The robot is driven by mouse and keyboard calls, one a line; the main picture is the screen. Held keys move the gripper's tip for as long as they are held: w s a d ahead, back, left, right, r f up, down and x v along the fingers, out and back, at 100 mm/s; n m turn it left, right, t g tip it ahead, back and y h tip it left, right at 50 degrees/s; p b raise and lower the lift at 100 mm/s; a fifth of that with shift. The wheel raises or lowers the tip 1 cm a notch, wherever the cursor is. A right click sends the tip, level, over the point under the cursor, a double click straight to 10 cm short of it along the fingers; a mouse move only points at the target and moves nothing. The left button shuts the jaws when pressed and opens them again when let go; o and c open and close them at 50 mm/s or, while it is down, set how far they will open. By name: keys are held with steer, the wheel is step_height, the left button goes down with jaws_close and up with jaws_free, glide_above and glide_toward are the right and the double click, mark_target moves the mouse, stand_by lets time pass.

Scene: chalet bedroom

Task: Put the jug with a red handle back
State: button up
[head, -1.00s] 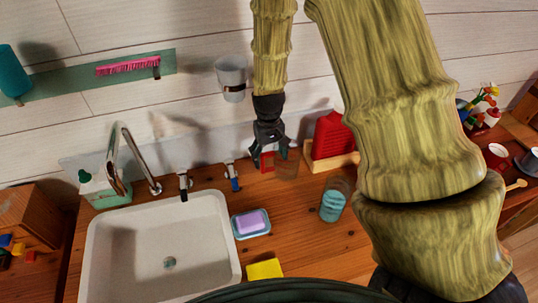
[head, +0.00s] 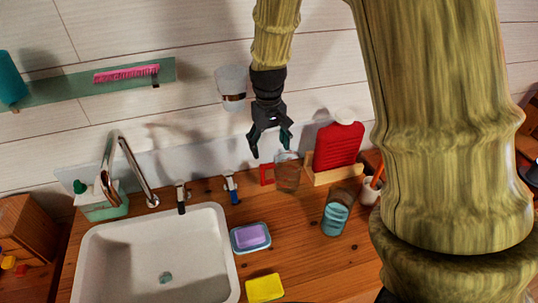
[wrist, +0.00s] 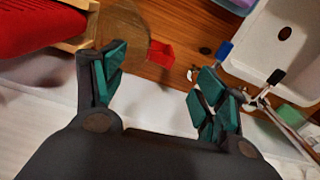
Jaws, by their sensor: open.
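The clear jug (head: 288,173) stands upright on the wooden counter near the back wall, with its red handle (head: 267,174) facing left. In the wrist view the see-through jug (wrist: 125,32) is beyond the left finger, and its red handle (wrist: 160,53) shows between the two fingers. My gripper (head: 270,148) is open and empty, pointing down just above the jug and its handle. Its green-padded fingers also show spread apart in the wrist view (wrist: 160,78). The jug appears apart from the fingers.
A red bottle (head: 338,147) in a wooden holder (head: 333,177) stands close right of the jug. A glass with blue contents (head: 335,218) is in front. A wall-mounted cup (head: 231,80) hangs above left. The sink (head: 150,262), soap dish (head: 250,237) and yellow sponge (head: 264,288) lie left and front.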

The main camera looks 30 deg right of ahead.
steer(key=shift+r, duration=1.35)
